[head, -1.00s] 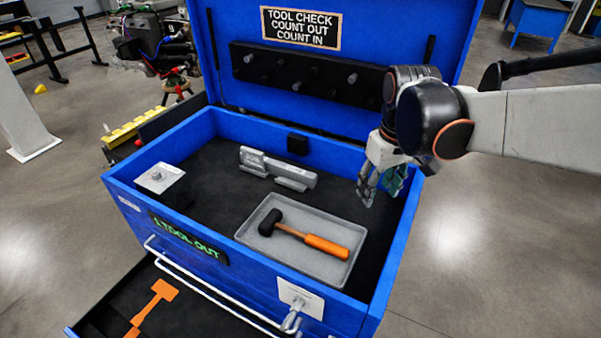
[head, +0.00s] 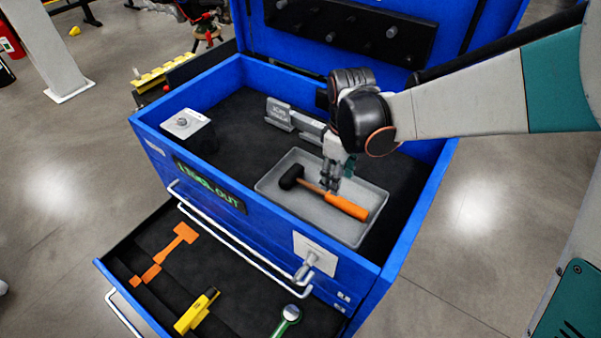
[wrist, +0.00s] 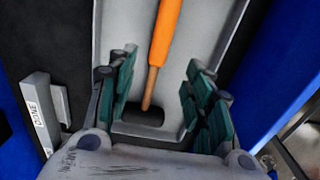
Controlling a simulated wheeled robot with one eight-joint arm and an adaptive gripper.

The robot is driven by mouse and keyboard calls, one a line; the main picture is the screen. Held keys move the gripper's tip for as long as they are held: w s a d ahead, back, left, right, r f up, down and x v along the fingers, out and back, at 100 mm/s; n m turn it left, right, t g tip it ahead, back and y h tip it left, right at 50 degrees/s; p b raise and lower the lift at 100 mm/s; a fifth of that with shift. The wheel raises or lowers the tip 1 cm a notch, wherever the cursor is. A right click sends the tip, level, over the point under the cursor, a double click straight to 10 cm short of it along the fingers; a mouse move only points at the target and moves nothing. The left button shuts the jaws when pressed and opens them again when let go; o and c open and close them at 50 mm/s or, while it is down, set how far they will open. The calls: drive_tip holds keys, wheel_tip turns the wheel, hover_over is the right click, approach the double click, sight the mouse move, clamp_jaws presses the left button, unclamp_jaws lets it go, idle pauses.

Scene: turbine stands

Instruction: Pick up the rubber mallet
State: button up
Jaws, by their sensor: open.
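The rubber mallet (head: 325,193) lies in a grey tray (head: 372,229) inside the blue tool chest. It has a black head and an orange handle. My gripper (head: 334,186) is just above the mallet in the head view, fingers pointing down. In the wrist view my gripper (wrist: 158,105) is open, with green-padded fingers on either side of the handle and clear of it.
A grey holder (head: 280,115) stands behind the tray, and a grey block (head: 187,123) sits at the chest's left. The blue chest wall (head: 415,215) rises close on the right. The open drawer (head: 160,262) below holds orange, yellow and green tools.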

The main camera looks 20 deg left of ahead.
sight(325, 194)
drive_tip(key=f, duration=0.3)
drive_tip(key=shift+w+f+b, duration=0.2)
drive_tip(key=shift+b, duration=0.1)
drive_tip(key=shift+a+f+b, duration=0.1)
drive_tip(key=shift+f+b, duration=0.95)
drive_tip(key=shift+f, duration=1.65)
clamp_jaws()
